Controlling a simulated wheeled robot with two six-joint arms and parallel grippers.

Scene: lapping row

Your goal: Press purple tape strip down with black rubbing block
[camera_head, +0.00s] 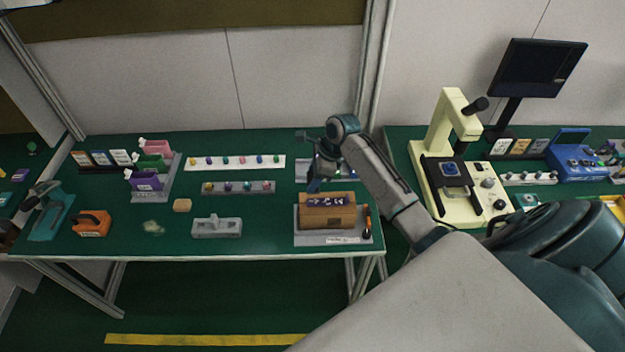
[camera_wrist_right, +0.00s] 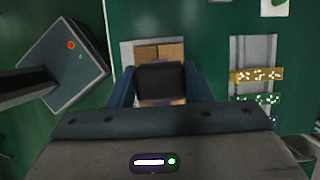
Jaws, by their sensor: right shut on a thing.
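My right gripper (camera_head: 314,184) is above the back edge of the brown block (camera_head: 317,216). In the right wrist view the gripper (camera_wrist_right: 160,88) is shut on the black rubbing block (camera_wrist_right: 160,81), one finger on each side. A purple strip with pale marks (camera_head: 325,201) lies on top of the brown block. In the right wrist view the brown block (camera_wrist_right: 159,52) shows behind the rubbing block, which covers most of it. Whether the rubbing block touches the strip cannot be told. My left gripper is not in view.
The brown block sits on a grey plate (camera_head: 312,240) with an orange-and-black tool (camera_head: 367,222) at its right. A strip rack (camera_wrist_right: 241,55) stands close by. A grey holder (camera_head: 216,228) is to the left. A cream microscope (camera_head: 440,160) stands on the right bench.

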